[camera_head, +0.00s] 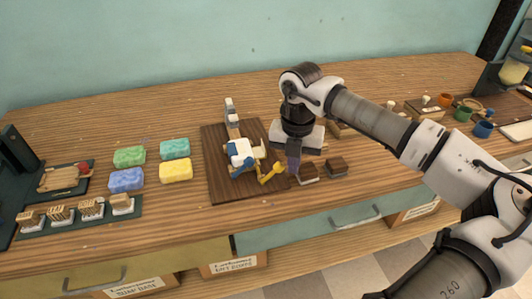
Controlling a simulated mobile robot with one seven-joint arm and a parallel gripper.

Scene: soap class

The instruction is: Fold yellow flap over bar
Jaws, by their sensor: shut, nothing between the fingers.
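A small yellow flap (270,172) sticks out at the lower right of a white and blue piece, which looks like the bar (241,152) in its wrapping. Both are on a dark brown wooden board (220,188). The flap appears raised and is not lying over the bar. My gripper (293,168) points down just right of the flap, its fingers shut and empty. I cannot tell whether the fingertips touch the flap or the board. The gripper body hides part of the board's right side.
A white-topped stamp-like object (231,115) stands behind the bar. Green, teal, blue and yellow soap bars (176,170) lie to the left. The table's front edge is close, with drawers below.

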